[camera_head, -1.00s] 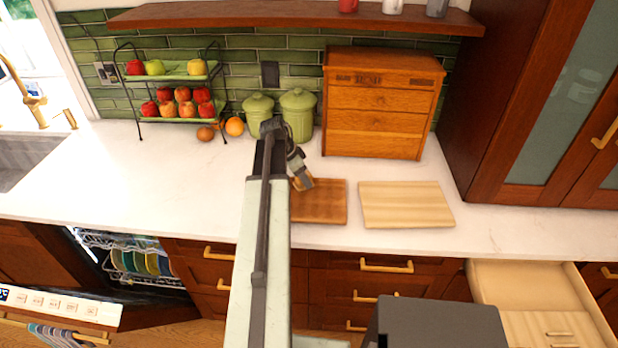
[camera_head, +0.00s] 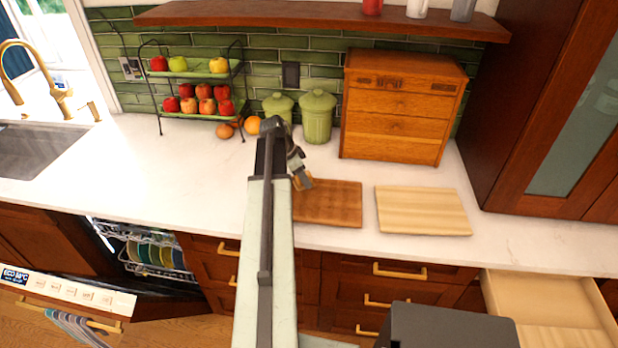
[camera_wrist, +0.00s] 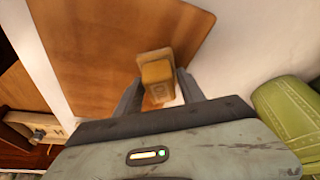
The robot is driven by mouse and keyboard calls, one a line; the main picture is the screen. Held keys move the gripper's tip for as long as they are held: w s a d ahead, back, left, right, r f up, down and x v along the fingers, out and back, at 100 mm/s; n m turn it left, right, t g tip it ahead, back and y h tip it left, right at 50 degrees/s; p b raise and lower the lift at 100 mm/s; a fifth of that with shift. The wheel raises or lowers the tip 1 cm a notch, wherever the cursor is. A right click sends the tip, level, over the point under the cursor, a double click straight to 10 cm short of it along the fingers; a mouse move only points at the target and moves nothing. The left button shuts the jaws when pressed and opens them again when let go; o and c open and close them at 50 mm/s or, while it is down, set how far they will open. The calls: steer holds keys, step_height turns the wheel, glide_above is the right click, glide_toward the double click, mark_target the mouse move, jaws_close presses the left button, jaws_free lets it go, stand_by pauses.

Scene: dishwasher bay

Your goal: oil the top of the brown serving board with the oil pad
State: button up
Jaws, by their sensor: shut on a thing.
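The brown serving board (camera_head: 335,207) lies flat on the white counter, in the middle of the head view. It also fills the upper left of the wrist view (camera_wrist: 95,45). My gripper (camera_head: 300,178) is at the board's back left corner, and my arm hides part of its left side. In the wrist view my gripper (camera_wrist: 160,90) is shut on the oil pad (camera_wrist: 156,72), a small tan-brown block. The pad shows over the board's edge, with white counter beside it. I cannot tell whether it touches the board.
A pale board (camera_head: 423,211) lies just right of the brown one. Behind stand green canisters (camera_head: 317,117), a wooden drawer box (camera_head: 400,105) and a fruit rack (camera_head: 200,100). An open drawer (camera_head: 550,300) is at lower right.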

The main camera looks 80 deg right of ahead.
mark_target(295, 180)
steer(key=shift+w+a+r, duration=0.1)
steer(key=shift+w+a, duration=0.05)
steer(key=shift+w, duration=1.95)
steer(key=shift+w+a, duration=0.2)
steer(key=shift+w, duration=1.55)
step_height(295, 180, up, 6)
steer(key=p, duration=0.6)
step_height(295, 180, up, 3)
steer(key=p, duration=0.3)
steer(key=shift+f, duration=0.2)
